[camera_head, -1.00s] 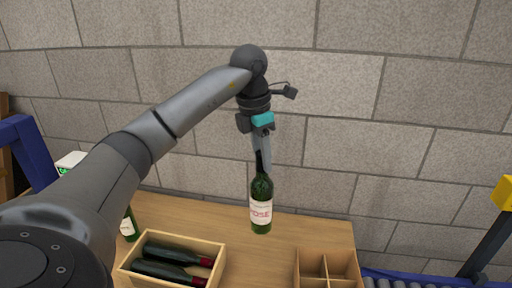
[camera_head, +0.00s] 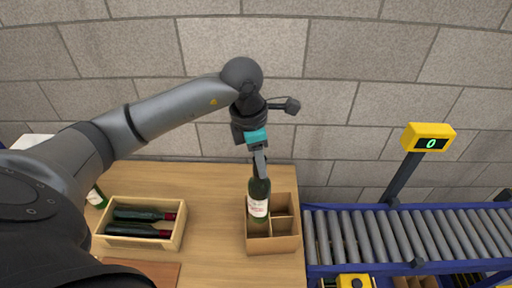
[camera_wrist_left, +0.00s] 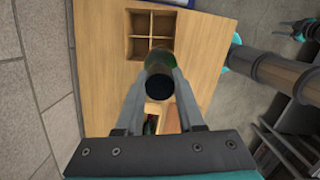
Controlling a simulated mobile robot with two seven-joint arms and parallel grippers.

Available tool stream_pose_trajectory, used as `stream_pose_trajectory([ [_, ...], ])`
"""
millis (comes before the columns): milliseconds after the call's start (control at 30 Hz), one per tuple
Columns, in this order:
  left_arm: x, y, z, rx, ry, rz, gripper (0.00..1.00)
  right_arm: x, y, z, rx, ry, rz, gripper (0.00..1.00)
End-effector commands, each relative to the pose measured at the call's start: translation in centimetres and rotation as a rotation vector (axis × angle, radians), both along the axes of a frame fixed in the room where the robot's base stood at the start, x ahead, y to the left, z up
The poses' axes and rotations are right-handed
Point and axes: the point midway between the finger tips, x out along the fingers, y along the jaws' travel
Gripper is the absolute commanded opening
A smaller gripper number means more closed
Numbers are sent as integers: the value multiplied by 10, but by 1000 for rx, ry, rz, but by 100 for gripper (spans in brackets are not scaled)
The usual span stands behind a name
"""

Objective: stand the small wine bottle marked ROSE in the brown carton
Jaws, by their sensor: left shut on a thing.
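My left gripper (camera_head: 259,163) is shut on the neck of the green wine bottle with a white and pink label (camera_head: 259,205). The bottle hangs about upright. In the head view it overlaps the left part of the brown carton (camera_head: 273,245), which is divided into compartments. The carton also shows in the left wrist view (camera_wrist_left: 130,32), with the bottle (camera_wrist_left: 158,66) covering its lower right corner. I cannot tell whether the bottle's base is above the rim or inside. The label is too small to read now. My right gripper is not in view.
A wooden box (camera_head: 105,241) with dark bottles lying in it stands left on the table (camera_head: 210,205). Another bottle (camera_head: 97,197) stands behind it. A roller conveyor (camera_head: 375,238) and a yellow display (camera_head: 429,137) are at the right. The table between box and carton is clear.

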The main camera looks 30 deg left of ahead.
Motion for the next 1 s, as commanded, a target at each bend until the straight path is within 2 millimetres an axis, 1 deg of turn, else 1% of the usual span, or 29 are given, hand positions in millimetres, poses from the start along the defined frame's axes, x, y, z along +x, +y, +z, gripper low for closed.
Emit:
stream_pose_trajectory([
  [167,-1,-2,-4,-2,-1,-4,0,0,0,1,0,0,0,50],
  [400,-1,-1,-20,-1,0,-2,0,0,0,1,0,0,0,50],
  [1000,0,-1,-66,-1,-3,-2,0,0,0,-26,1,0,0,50],
])
